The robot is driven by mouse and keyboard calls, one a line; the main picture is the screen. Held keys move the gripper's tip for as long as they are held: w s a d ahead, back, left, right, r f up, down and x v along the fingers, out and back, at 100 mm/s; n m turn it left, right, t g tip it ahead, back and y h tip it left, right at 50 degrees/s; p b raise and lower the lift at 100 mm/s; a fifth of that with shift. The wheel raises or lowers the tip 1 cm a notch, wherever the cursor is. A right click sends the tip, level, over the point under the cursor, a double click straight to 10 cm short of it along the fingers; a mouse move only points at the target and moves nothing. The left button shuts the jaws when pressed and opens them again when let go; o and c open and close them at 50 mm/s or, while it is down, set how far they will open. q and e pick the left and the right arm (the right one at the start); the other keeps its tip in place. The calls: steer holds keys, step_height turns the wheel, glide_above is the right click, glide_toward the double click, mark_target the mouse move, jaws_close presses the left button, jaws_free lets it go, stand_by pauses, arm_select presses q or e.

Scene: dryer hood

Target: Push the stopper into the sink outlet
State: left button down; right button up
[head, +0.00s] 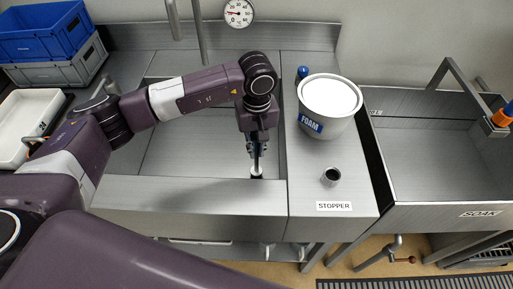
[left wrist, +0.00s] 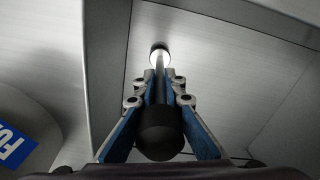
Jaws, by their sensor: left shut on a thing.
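My left gripper (head: 257,150) reaches down into the left sink basin (head: 190,145). It is shut on the stopper (left wrist: 161,132), which has a dark rounded knob and a thin rod. The rod runs away from the wrist camera between the blue-sided fingers. It lines up with a bright round spot (left wrist: 160,53) on the basin floor. A pale end (head: 256,171) shows below the fingers in the head view, close behind the basin's front edge. I cannot tell whether the bright round is the stopper's foot or the outlet, nor whether they touch. My right gripper is not in view.
A FOAM tub (head: 330,108) and an open dark-mouthed holder (head: 331,177) by the STOPPER label stand on the ledge right of the basin. The SOAK sink (head: 440,150) is farther right. Crates (head: 45,30) and a white tray (head: 28,125) stand left.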

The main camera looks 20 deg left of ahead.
mark_target(256, 170)
arm_select(q)
steer(key=shift+b, duration=0.4)
steer(key=shift+f+b, duration=1.8)
steer(key=shift+b, duration=0.2)
steer(key=c, duration=1.9)
jaws_free()
steer(key=shift+c, duration=0.2)
steer(key=shift+r, duration=0.15)
step_height(256, 170, up, 11)
steer(key=shift+d+r, duration=0.1)
steer(key=shift+s+r, duration=0.1)
steer(key=shift+r, duration=0.15)
steer(key=shift+r, duration=0.1)
